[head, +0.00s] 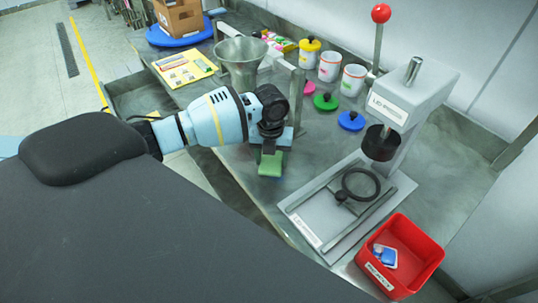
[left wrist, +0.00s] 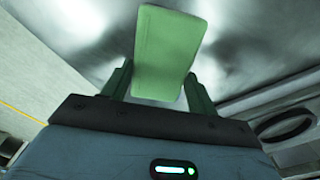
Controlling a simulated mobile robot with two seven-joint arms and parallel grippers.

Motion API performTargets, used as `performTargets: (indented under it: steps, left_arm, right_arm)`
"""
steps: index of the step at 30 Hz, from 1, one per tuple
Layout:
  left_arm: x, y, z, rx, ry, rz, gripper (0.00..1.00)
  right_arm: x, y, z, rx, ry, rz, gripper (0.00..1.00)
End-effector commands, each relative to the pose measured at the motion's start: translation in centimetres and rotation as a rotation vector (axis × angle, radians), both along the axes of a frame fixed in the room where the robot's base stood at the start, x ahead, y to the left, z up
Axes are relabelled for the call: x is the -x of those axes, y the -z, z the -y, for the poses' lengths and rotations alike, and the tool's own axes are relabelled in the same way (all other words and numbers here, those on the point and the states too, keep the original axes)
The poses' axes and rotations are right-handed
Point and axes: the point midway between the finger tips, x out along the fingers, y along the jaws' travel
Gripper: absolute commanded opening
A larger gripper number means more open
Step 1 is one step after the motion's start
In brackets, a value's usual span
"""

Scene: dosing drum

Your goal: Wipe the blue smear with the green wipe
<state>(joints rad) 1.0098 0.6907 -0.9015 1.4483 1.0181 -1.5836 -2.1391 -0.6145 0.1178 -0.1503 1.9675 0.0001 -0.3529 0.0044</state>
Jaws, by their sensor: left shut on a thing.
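The green wipe (head: 271,165) is a small green block-like pad at the middle of the grey bench (head: 240,165). My left gripper (head: 269,149) is shut on it and points down at the bench. In the left wrist view the wipe (left wrist: 168,45) sits between the two dark green fingers. I cannot tell whether the wipe touches the bench top. My right gripper is not in view.
A metal funnel (head: 241,58) on a stand is behind my left arm. A press (head: 405,110) with a base plate and ring stands to the right. A red bin (head: 425,243) is at front right. Colored lids (head: 326,101) and white pots (head: 330,66) are behind.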

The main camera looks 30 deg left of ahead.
Motion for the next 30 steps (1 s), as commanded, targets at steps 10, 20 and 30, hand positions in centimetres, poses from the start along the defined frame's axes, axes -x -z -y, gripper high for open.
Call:
performTargets:
  steps: [10, 20, 30]
  left_arm:
    - [0.6, 0.0, 1.9, 0.001, 0.002, 0.003, 0.26]
    - [1.3, 0.3, 3.6, 0.000, 0.000, 0.000, 0.26]
    - [1.6, 0.3, 4.6, 0.001, 0.003, 0.000, 0.26]
  right_arm:
    - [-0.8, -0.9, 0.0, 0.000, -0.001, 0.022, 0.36]
    - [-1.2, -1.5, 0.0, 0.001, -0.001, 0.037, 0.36]
    - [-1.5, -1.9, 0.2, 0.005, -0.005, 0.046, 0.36]
